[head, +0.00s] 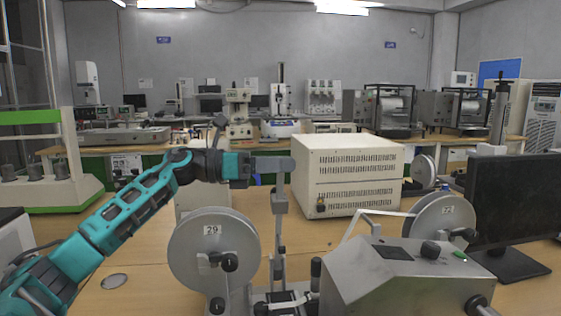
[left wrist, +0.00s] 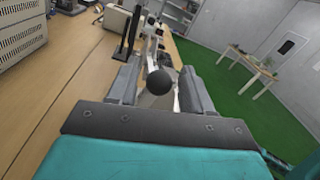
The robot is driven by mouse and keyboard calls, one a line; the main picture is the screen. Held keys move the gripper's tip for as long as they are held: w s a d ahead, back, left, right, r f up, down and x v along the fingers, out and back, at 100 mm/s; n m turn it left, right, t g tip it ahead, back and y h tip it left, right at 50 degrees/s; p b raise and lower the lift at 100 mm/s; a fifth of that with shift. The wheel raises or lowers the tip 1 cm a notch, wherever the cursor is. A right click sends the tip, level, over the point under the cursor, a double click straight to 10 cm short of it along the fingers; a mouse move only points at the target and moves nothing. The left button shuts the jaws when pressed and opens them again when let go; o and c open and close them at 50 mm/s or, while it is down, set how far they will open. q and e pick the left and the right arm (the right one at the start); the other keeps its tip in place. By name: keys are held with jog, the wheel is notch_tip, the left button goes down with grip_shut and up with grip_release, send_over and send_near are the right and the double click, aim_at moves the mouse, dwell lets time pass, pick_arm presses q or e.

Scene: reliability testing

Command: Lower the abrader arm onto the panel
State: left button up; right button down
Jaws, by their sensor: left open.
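The abrader arm (head: 279,222) is a thin grey lever standing upright on the bench machine, left of its sloped grey housing. My left gripper (head: 284,165) is at the top of this lever, level with its upper end. In the left wrist view, a black ball knob (left wrist: 161,81) shows between the two spread grey fingers of my left gripper (left wrist: 160,92), with visible gaps on both sides. The gripper is open. In the head view the knob is hidden behind the fingers. I cannot clearly make out the panel low on the machine. My right gripper is not in view.
A grey wheel marked 29 (head: 212,250) stands left of the lever. Another wheel (head: 441,217) is at the right behind the housing (head: 400,280). A beige vented box (head: 347,172) stands behind, and a black monitor (head: 515,203) at the right. The wooden table (head: 140,255) has free room at left.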

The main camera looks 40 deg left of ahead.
pick_arm(q)
jog(key=shift+w+d, duration=0.15)
jog(key=shift+c, duration=0.4)
grip_shut()
